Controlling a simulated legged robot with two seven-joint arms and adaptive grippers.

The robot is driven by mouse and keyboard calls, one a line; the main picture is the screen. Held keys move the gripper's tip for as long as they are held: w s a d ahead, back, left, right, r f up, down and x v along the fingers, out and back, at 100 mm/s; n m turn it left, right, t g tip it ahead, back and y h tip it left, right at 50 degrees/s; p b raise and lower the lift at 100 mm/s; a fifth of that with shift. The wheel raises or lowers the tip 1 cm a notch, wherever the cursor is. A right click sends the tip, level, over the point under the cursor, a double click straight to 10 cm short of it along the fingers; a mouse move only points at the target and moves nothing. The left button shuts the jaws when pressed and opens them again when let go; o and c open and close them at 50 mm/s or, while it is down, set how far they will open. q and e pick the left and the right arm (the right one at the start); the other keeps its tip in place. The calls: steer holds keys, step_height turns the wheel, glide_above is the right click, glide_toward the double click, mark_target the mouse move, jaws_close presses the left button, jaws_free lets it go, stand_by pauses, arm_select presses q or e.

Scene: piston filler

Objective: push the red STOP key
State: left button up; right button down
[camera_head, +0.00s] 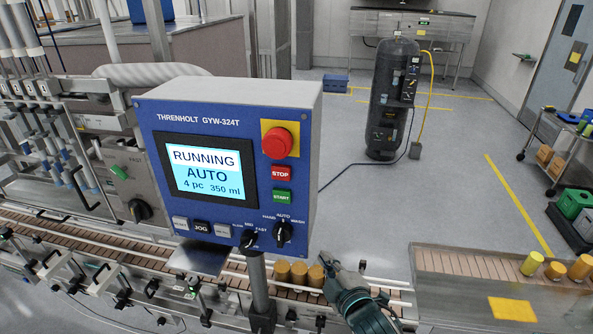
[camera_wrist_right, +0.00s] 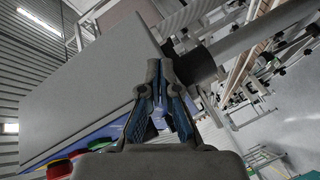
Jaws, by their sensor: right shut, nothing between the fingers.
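The red STOP key (camera_head: 282,173) is on the right side of the blue control panel (camera_head: 205,128), below the red mushroom button (camera_head: 277,142) and above the green START key (camera_head: 282,197). The panel's screen reads RUNNING, AUTO. My right gripper (camera_head: 328,265) is below and to the right of the panel, near the conveyor and clear of the STOP key. In the right wrist view its fingers (camera_wrist_right: 159,72) are shut and empty. Behind them the panel box shows at an angle, with red and green parts low at left that I cannot identify surely. My left gripper is not in view.
Selector knobs (camera_head: 283,232) sit below the keys. The panel stands on a grey post (camera_head: 258,285) over the conveyor, where amber-capped containers (camera_head: 299,273) stand. Another conveyor section (camera_head: 450,265) is at right. The space right of the panel is open.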

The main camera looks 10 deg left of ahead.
mark_target(281, 173)
steer(key=s+a+r+n+y, duration=0.2)
steer(key=s+a+r+n, duration=0.1)
steer(key=r, duration=0.4)
steer(key=s+a+r+n+t+y, duration=0.1)
steer(key=s+a+r+n+y, duration=0.1)
steer(key=s+r+n, duration=0.3)
steer(key=s+a+r+n+y, duration=0.2)
steer(key=s+a+r+n, duration=0.2)
steer(key=r, duration=0.6)
steer(key=n, duration=0.2)
steer(key=shift+s+a+r+n, duration=0.2)
steer(key=shift+s+a+n, duration=0.1)
steer(key=shift+s+a, duration=0.05)
steer(key=shift+w, duration=4.4)
steer(key=shift+a, duration=0.2)
steer(key=shift+d, duration=0.15)
steer(key=shift+w+p, duration=0.15)
steer(key=shift+p, duration=0.2)
